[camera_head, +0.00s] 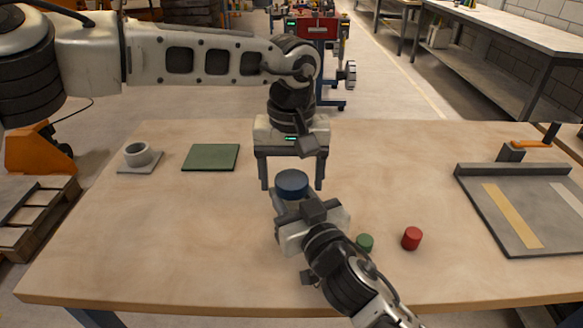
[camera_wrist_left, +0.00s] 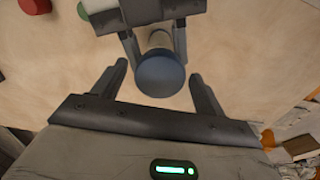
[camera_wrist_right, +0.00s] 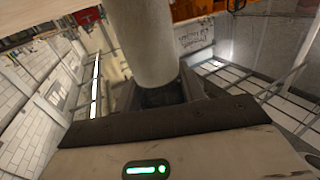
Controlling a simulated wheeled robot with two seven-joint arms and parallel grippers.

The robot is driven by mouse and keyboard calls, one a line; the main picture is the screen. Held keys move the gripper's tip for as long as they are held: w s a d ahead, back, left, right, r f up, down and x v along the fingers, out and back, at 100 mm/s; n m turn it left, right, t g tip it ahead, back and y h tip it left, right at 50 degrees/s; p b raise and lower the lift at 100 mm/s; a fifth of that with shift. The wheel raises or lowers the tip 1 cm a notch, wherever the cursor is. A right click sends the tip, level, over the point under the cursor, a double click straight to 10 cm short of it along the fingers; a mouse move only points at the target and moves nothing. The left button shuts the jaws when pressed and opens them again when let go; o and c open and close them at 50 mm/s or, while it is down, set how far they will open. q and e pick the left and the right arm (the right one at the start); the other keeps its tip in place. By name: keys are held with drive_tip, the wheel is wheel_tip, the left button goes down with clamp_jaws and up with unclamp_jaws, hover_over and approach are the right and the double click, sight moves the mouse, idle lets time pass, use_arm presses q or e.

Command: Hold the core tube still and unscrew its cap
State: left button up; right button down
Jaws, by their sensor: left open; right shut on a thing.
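The blue cap (camera_head: 292,182) sits on top of the core tube and also shows in the left wrist view (camera_wrist_left: 160,76). My left gripper (camera_head: 291,186) points down over it, open, one finger on each side of the cap with visible gaps. The pale core tube (camera_wrist_right: 145,40) fills the upper middle of the right wrist view; in the head view it is mostly hidden under the cap and behind my right gripper.
A grey ring holder (camera_head: 140,167) and a green mat (camera_head: 211,157) lie at the left. A green cylinder (camera_head: 364,242) and a red cylinder (camera_head: 412,238) stand right of my right gripper. A grey tray (camera_head: 510,228) and an orange-handled crank (camera_head: 530,145) are at the right.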

use_arm(q)
drive_tip(key=c, duration=1)
drive_tip(key=n, duration=1.8)
drive_tip(key=shift+r, duration=0.1)
drive_tip(key=n, duration=0.7)
drive_tip(key=shift+n, duration=0.4)
drive_tip(key=n, duration=1.2)
drive_tip(key=shift+n, duration=0.3)
drive_tip(key=n, duration=0.4)
drive_tip(key=shift+n, duration=0.4)
